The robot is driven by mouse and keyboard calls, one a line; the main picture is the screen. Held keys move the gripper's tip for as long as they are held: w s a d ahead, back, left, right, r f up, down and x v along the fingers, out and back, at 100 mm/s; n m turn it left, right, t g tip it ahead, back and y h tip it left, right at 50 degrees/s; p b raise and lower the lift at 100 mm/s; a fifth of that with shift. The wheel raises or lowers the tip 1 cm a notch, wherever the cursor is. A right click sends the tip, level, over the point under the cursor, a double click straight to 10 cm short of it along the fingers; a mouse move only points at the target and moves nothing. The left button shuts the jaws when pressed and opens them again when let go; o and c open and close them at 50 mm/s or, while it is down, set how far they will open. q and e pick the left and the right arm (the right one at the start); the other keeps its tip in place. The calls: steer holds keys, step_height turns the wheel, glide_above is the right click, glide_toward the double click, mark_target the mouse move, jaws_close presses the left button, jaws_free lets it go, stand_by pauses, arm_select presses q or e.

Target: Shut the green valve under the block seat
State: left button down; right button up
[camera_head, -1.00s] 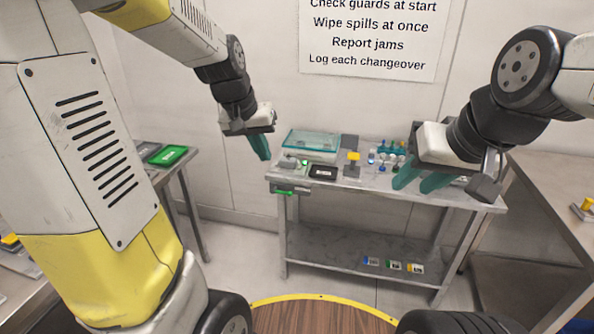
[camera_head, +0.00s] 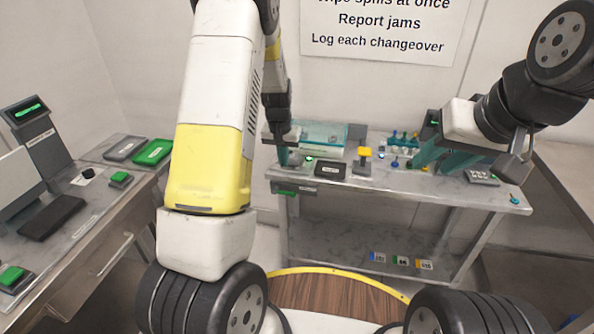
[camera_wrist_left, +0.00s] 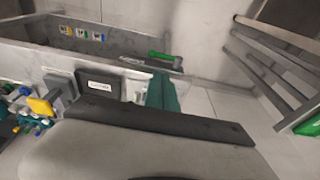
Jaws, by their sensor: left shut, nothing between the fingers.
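The green valve handle (camera_head: 287,191) lies level along the front edge of the bench, at its left end. It also shows in the left wrist view (camera_wrist_left: 162,56). A grey housing (camera_head: 306,189) adjoins it under the bench top. A small pale block fitting (camera_head: 299,163) sits above, partly hidden by my fingers; I cannot tell if it is the block seat. My left gripper (camera_head: 283,157) is shut and empty, above and behind the handle near the bench's left end. Its teal fingers also show in the left wrist view (camera_wrist_left: 162,93). My right gripper (camera_head: 440,158) is open above the bench's right part.
A black labelled box (camera_head: 331,170), a yellow-topped post (camera_head: 364,152) and a clear-lidded case (camera_head: 325,135) stand on the bench. Small blue and teal fittings (camera_head: 400,147) stand farther right.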

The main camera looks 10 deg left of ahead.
mark_target(287, 194)
arm_select(q)
steer(key=w+f, duration=0.1)
steer(key=f, duration=0.8)
steer(key=w+f, duration=0.1)
steer(key=f, duration=0.3)
steer(key=shift+w+f, duration=0.35)
steer(key=shift+d, duration=0.1)
